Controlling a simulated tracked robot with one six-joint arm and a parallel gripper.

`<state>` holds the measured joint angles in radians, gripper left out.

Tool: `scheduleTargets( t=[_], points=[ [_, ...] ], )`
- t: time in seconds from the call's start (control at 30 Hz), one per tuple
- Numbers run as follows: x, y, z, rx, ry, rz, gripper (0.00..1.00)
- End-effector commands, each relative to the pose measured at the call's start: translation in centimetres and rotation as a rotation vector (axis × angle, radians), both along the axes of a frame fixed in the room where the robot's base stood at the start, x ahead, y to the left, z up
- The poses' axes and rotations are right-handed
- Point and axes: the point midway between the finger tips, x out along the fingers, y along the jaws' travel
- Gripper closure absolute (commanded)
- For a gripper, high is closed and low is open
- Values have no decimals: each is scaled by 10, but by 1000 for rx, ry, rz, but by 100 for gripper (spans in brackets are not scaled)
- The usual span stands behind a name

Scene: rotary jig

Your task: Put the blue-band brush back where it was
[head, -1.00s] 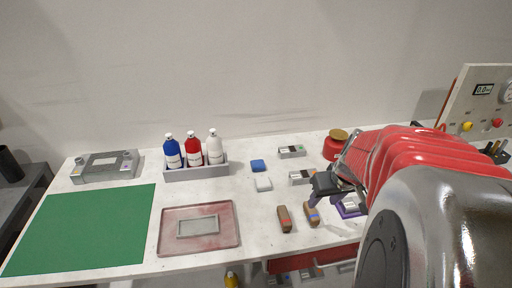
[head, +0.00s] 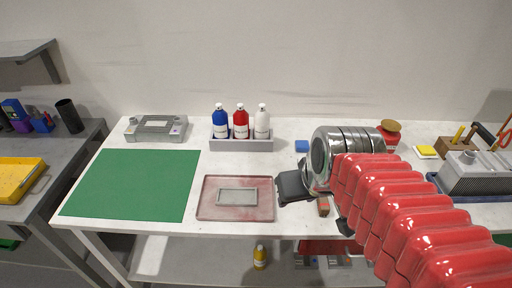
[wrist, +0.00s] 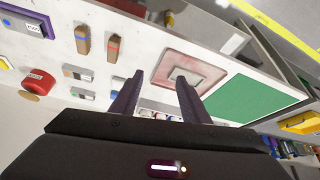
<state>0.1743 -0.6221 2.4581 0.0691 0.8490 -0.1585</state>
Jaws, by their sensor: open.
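The blue-band brush (wrist: 82,40), a brown wooden block, lies on the white table beside the red-band brush (wrist: 113,47). In the head view my arm hides the blue-band brush, while part of the red-band brush (head: 323,206) shows beneath it. My gripper (head: 284,188) hangs above the table near the right edge of the red tray (head: 208,207). In the wrist view my gripper (wrist: 156,90) has its two dark fingers apart with nothing held between them. Both brushes lie to the left of the fingers there.
A green mat (head: 135,185) covers the table's left. A grey bottle rack (head: 240,145) holds blue, red and white bottles behind the tray. A red pot (wrist: 38,80) and grey boxes (wrist: 78,72) lie near the brushes. A grey ridged unit (head: 480,172) stands at right.

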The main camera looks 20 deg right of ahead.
Motion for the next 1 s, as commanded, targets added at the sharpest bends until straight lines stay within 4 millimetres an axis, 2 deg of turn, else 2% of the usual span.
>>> scheduleTargets(
  t=[0.1, 0.3, 1.0],
  points=[
    [-14, 23, 6, -1, -19, 34, 58],
    [-27, 40, 10, 2, -31, 52, 58],
    [-28, 41, 10, 3, -31, 50, 58]
  ],
)
